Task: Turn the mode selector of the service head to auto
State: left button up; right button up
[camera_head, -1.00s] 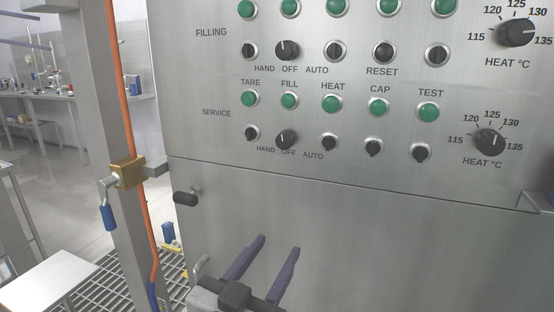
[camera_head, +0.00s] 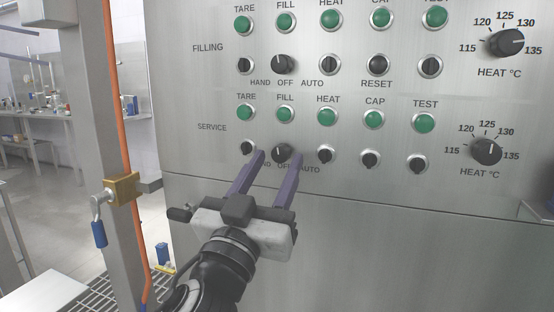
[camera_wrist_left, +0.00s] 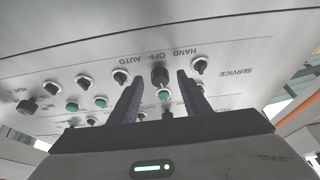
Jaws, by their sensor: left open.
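The service mode selector (camera_head: 282,152) is a black knob on the steel panel, in the row marked SERVICE, above the words HAND, OFF and AUTO. Its pale mark points roughly upward; I cannot tell its exact setting. My left gripper (camera_head: 278,157) is open, its two purple fingers reaching up towards the panel on either side of the selector and partly covering the HAND and AUTO labels. In the left wrist view the selector (camera_wrist_left: 160,75) shows upside down between the fingertips (camera_wrist_left: 160,76). Whether the fingers touch it cannot be told. My right gripper is not in view.
Close by are a small black switch (camera_head: 247,147) on the left and another (camera_head: 326,154) on the right. Green buttons (camera_head: 285,114) sit above. The similar filling selector (camera_head: 282,64) is higher up. A post with a brass valve (camera_head: 122,190) stands at left.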

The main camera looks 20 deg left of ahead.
pick_arm(q)
jog(key=shift+w+r, duration=0.25)
jog(key=shift+w, duration=0.45)
jog(key=shift+c, duration=0.9)
jog(key=c, duration=0.9)
jog(key=shift+o, duration=0.2)
